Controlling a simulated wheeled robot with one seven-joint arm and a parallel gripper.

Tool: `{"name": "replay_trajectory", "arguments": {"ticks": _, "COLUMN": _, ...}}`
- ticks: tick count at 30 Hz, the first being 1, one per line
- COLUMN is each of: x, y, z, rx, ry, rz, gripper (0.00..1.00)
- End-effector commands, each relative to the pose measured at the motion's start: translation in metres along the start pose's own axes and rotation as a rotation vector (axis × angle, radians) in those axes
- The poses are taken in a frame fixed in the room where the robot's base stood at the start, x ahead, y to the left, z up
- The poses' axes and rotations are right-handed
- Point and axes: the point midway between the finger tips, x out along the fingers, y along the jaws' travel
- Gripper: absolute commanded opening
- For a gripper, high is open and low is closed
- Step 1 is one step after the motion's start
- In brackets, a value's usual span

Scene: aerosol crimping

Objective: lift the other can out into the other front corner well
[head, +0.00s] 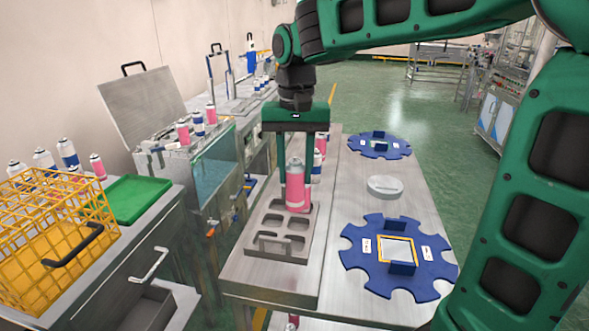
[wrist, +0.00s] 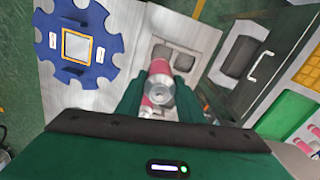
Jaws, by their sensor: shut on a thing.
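My gripper (head: 296,187) points down and is shut on a pink can with a silver-grey top (head: 297,172). The can is upright between the fingers, over the rear part of the grey tray with wells (head: 250,250). I cannot tell whether its base is clear of the tray. The front wells look empty. In the wrist view the can (wrist: 160,70) sits between the fingertips, with empty wells (wrist: 178,58) beyond it. More pink shows behind it, partly hidden by the gripper. A pink can (head: 321,142) and a blue-banded can (head: 317,160) stand behind my gripper.
A blue notched wheel (head: 352,262) lies right of the tray, another blue wheel (head: 365,147) farther back, and a pale round disc (head: 388,186) between them. A yellow wire basket (head: 50,225) and green tray (head: 135,198) stand left.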

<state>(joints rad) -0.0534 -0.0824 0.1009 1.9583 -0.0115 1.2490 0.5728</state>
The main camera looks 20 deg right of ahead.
Motion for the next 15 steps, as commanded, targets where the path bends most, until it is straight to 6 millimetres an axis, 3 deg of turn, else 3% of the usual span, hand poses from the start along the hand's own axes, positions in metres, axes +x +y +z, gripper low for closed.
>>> {"name": "replay_trajectory", "arguments": {"ticks": 8, "x": 0.006, "y": -0.005, "z": 0.003, "rx": -0.009, "ry": -0.002, "rz": 0.001, "gripper": 0.01}}
{"name": "replay_trajectory", "arguments": {"ticks": 15, "x": 0.026, "y": -0.006, "z": 0.003, "rx": -0.011, "ry": -0.002, "rz": 0.001, "gripper": 0.01}}
